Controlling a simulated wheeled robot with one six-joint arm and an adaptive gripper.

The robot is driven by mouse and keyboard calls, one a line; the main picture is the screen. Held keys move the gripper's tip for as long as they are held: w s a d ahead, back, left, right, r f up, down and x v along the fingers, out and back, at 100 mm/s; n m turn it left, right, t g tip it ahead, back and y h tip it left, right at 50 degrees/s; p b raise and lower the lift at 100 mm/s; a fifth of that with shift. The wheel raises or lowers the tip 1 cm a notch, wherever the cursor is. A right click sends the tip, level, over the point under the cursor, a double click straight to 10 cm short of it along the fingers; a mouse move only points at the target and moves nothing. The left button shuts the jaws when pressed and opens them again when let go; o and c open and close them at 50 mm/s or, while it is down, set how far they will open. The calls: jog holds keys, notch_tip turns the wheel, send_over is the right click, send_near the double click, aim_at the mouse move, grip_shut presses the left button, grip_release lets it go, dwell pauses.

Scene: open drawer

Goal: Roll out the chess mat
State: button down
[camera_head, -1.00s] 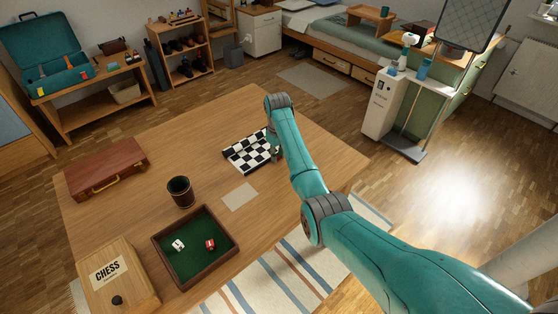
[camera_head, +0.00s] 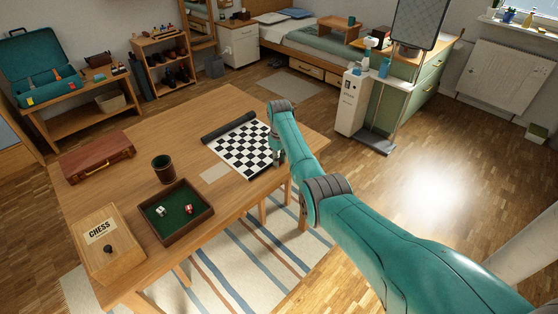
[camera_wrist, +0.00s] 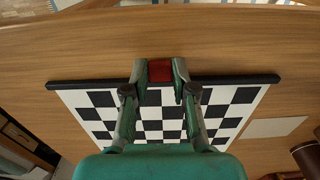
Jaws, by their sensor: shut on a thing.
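The chess mat (camera_head: 240,150) lies on the wooden table, with a black-and-white checkered area spread flat. A dark rolled part (camera_head: 228,130) lies along its far edge. My gripper (camera_head: 279,161) is at the mat's near right edge. In the wrist view, my gripper (camera_wrist: 160,72) is shut on the mat's dark edge strip (camera_wrist: 235,80), near its middle. A dark red patch shows between the fingertips. The checkered squares (camera_wrist: 100,99) run back beneath my gripper, which hides part of them.
A blank card (camera_head: 215,172) lies beside the mat. A dice cup (camera_head: 163,169), a green-lined tray (camera_head: 207,222) with dice, a chess box (camera_head: 108,262) and a brown case (camera_head: 97,159) stand on the table (camera_head: 180,125). Bare tabletop lies beyond the mat.

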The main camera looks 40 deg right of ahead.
jog(key=c, duration=0.9)
grip_release()
jog(key=shift+r, duration=0.1)
notch_tip(320, 180, up, 12)
jog(key=shift+f, duration=0.1)
